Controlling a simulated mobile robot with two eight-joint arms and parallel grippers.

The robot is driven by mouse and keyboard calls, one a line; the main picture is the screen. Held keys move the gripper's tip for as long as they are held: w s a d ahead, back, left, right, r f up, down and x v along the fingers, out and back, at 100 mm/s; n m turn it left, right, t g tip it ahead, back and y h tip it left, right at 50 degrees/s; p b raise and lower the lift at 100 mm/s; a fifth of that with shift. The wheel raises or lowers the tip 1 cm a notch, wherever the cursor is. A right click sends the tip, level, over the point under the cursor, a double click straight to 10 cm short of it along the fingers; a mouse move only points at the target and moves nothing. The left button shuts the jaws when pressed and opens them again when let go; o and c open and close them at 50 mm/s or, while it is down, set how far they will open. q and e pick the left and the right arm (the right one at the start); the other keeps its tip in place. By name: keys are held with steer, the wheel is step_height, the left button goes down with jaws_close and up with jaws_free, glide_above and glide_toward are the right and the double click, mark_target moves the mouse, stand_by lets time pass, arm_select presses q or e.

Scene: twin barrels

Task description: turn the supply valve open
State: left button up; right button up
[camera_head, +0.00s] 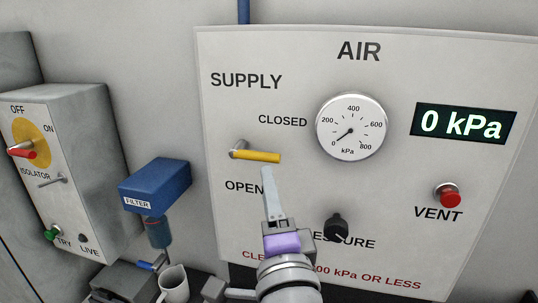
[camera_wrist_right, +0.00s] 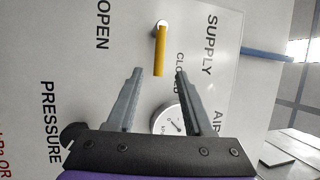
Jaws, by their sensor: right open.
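The supply valve has a yellow lever (camera_head: 257,156) on a metal pivot at the left of the white AIR panel (camera_head: 440,60). The lever lies about level, pointing right, between the CLOSED label above and the OPEN label below. In the right wrist view the lever (camera_wrist_right: 160,52) hangs from its pivot, with its free end near the gap between the fingertips. My right gripper (camera_head: 269,172) is just below the lever in the head view, with its fingers seen nearly edge-on. In the wrist view it (camera_wrist_right: 158,73) is open and empty. My left gripper is out of view.
The gauge (camera_head: 351,126) needle is near 0 and the display (camera_head: 462,123) reads 0 kPa. A black pressure knob (camera_head: 337,227) and a red vent button (camera_head: 450,198) are on the panel. A blue filter (camera_head: 155,186), isolator box (camera_head: 75,150) and mug (camera_head: 174,285) are left.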

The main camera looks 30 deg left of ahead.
mark_target(262, 160)
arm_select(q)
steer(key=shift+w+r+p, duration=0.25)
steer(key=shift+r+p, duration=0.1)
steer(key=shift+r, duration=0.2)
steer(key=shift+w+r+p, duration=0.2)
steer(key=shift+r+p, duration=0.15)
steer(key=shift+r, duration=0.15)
arm_select(e)
steer(key=x, duration=0.9)
steer(key=shift+w+a, duration=0.2)
steer(key=shift+w, duration=0.05)
jaws_close()
